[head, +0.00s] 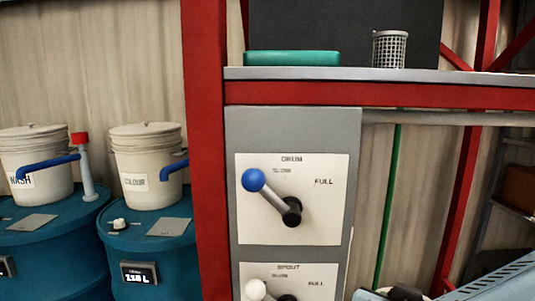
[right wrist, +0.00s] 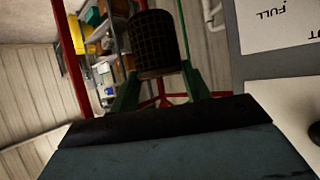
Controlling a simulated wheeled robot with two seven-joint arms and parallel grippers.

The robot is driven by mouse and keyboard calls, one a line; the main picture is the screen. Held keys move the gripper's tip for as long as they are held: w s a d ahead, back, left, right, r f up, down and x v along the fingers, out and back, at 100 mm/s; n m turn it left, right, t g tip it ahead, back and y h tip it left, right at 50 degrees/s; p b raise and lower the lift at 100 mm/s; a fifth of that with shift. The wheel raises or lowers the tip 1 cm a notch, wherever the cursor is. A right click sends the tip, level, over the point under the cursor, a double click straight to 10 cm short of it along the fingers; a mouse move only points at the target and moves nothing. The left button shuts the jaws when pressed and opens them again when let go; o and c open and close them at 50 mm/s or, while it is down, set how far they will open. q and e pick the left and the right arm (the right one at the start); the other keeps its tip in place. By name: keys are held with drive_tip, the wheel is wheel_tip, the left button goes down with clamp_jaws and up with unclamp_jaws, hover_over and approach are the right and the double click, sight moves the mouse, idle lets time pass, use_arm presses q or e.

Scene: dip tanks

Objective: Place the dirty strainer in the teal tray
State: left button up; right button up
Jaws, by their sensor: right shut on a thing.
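A dark, brownish mesh strainer (right wrist: 157,42) is in the right wrist view, held between the green fingers of my right gripper (right wrist: 160,82). The gripper is shut on it, and the strainer is clear of any surface I can see. The held strainer does not show in the head view, and neither gripper's jaws show there. My left gripper is not in view.
A grey mesh strainer (head: 389,49) stands on the shelf (head: 440,76) right of the tray, with bare shelf between them. A red post (head: 206,150) and a lever panel (head: 292,200) are below. Blue drums with white buckets (head: 145,165) stand at left.

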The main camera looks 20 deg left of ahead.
wheel_tip(320, 180, up, 10)
drive_tip(key=p, duration=0.9)
drive_tip(key=shift+a+r, duration=0.15)
drive_tip(key=shift+r, duration=0.05)
